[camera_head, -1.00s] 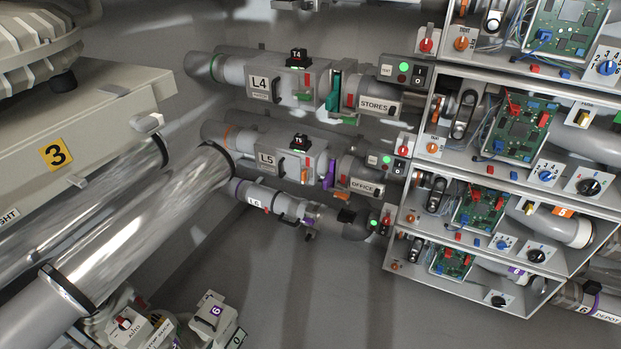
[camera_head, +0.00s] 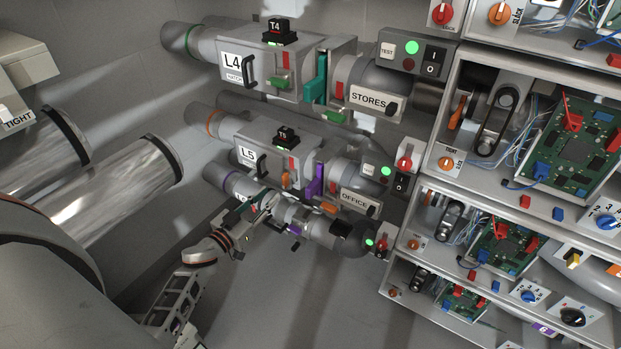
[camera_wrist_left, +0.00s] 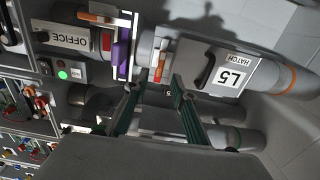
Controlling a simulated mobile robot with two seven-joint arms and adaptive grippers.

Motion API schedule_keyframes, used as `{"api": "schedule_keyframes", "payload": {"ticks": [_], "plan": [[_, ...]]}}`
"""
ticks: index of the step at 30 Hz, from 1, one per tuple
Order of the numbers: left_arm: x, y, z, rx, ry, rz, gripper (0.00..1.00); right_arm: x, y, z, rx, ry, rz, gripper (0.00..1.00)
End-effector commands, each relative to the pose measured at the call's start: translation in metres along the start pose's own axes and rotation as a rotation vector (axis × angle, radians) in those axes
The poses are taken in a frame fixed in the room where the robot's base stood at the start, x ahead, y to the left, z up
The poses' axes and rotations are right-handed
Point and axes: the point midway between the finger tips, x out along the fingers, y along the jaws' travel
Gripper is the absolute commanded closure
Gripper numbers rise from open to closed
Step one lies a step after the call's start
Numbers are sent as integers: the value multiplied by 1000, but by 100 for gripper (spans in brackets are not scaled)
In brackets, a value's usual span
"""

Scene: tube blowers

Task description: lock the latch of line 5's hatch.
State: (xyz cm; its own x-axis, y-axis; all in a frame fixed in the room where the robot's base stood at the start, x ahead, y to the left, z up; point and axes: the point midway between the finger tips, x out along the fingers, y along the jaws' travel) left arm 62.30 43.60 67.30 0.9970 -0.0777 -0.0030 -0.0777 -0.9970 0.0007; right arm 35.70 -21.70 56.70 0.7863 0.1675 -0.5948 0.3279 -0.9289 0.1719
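Line 5's grey hatch housing (camera_head: 226,131) bears an L5 label (camera_head: 247,155) and a black handle (camera_head: 261,167). It shows upside down in the left wrist view, with its label (camera_wrist_left: 231,77). At its end by the purple flange (camera_head: 315,181) are a small orange latch part (camera_head: 286,181) and a red piece above it. The orange part also shows in the left wrist view (camera_wrist_left: 161,67). I cannot tell the latch's exact setting. My left gripper (camera_head: 270,208) is open and empty, just below the hatch, apart from the latch. Its spread fingers show in the wrist view (camera_wrist_left: 155,88).
Line 4's housing (camera_head: 245,45) runs above, and the line 6 pipe (camera_head: 228,180) lies close below, behind my gripper. The OFFICE pipe section (camera_head: 360,201) and open electronics boxes (camera_head: 500,170) stand to the right. Open floor lies below the pipes.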

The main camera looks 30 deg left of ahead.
Motion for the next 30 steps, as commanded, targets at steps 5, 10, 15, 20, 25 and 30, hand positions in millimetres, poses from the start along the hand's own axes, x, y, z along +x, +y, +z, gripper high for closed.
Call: {"api": "schedule_keyframes", "payload": {"ticks": [5, 10, 15, 20, 25, 30], "plan": [[18, -1, 0, -1, 2, 1, 74, 0, -2, 2, 1, 0, -2, 100], [44, 0, 1, 0, 0, 0, 74, 1, -4, 3, 5, 1, -6, 100], [66, 0, 1, -1, 0, 0, 74, 4, -5, 1, 5, 6, -7, 100], [76, 0, 0, 0, -1, 1, 74, 6, -2, -10, 4, 27, -4, 100], [78, 0, -1, 0, 1, 1, 74, 6, -1, -13, 2, 33, -3, 100], [78, 0, -1, 0, 1, 1, 87, 5, -2, -9, -1, 25, -6, 100]]}}
